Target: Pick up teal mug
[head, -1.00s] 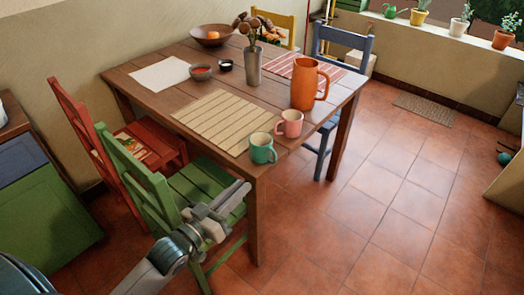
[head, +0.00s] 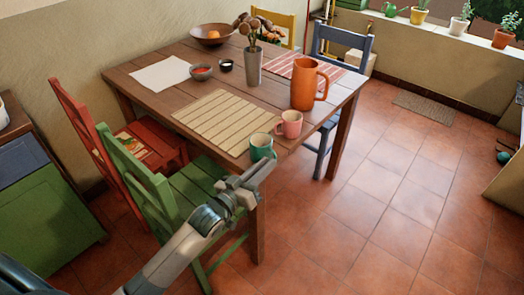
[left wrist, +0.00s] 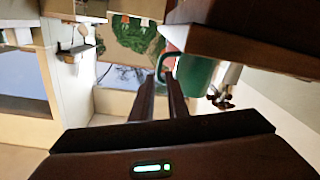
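The teal mug (head: 262,147) stands upright near the front corner of the wooden table (head: 190,85), next to the pink mug (head: 290,124). My left gripper (head: 262,170) is just in front of and below the teal mug in the head view, and overlaps the table edge there. In the left wrist view, the two dark fingers (left wrist: 162,90) have a gap between them with nothing in it. The teal mug (left wrist: 197,75) shows just beyond and right of the fingertips, its handle toward the gap. My right gripper is not in view.
A striped placemat (head: 222,122) lies behind the teal mug. An orange pitcher (head: 304,85) stands beyond the pink mug. A green chair (head: 150,180) stands close to my left arm.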

